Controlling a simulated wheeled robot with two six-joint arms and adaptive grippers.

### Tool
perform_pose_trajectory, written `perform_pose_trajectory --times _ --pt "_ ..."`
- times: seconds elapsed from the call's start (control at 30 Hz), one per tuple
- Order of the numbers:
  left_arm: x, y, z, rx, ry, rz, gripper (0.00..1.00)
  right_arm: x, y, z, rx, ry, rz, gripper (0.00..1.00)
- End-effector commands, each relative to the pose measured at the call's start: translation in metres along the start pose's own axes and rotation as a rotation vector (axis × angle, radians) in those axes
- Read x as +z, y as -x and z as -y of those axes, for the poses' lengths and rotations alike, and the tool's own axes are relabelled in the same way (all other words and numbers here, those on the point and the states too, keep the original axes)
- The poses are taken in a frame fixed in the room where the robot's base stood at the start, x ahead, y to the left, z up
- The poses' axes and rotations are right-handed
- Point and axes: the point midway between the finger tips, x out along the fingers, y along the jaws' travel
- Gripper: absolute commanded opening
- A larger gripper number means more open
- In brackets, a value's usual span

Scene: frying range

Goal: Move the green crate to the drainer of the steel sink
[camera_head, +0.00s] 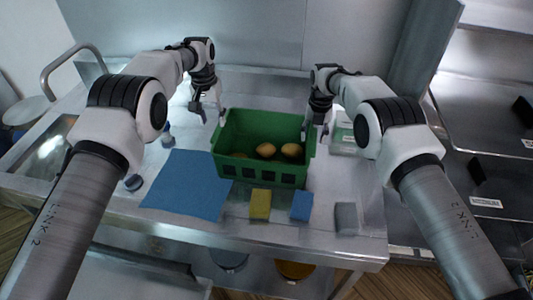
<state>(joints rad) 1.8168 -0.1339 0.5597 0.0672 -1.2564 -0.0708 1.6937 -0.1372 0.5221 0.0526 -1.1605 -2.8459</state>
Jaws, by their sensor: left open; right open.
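The green crate (262,177) stands upright on the steel worktop, with several yellow-brown round items (266,150) inside. My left gripper (211,116) is open just beyond the crate's left end. My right gripper (316,134) is open at the crate's right end, close to its rim; I cannot tell whether it touches. Neither gripper holds anything. The steel sink (42,152) shows at the far left of the same worktop, partly cut off by my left arm. Its drainer is hard to make out.
A blue cloth (187,186) lies left of the crate. A yellow sponge (260,204), a blue sponge (301,206) and a grey block (346,217) lie along the front edge. A small blue-topped bottle (168,135) stands left. A light green container (343,137) is at right.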

Motion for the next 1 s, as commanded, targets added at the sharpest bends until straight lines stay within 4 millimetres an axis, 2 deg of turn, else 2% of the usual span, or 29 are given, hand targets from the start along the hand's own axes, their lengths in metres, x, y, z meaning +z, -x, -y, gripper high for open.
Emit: perform_pose_trajectory --times 0.03,0.17,0.27,0.37,0.73,0.83,1.0 --pt "0.0 0.013 0.0 0.0 0.0 -0.003 0.49 0.0 0.0 0.0 0.0 0.0 0.0 0.49" --pt "0.0 0.034 0.0 0.0 0.001 -0.001 0.49 0.0 0.0 0.0 0.0 0.0 0.0 0.49" --pt "0.001 0.042 0.0 0.001 0.001 0.001 0.49 0.0 0.001 0.0 0.0 0.0 0.0 0.49" --pt "0.001 0.043 0.0 0.001 0.001 0.001 0.49 0.001 0.011 0.0 0.0 0.0 0.002 0.49" --pt "0.0 0.043 0.0 0.001 0.001 0.001 0.49 0.0 0.098 0.0 0.001 0.0 0.003 0.49" --pt "0.0 0.042 0.0 0.001 0.001 0.001 0.49 -0.001 0.113 0.0 0.001 0.0 0.002 0.49" --pt "0.0 0.042 0.0 0.001 0.001 0.001 0.49 -0.001 0.121 0.001 0.001 0.0 0.001 0.49"
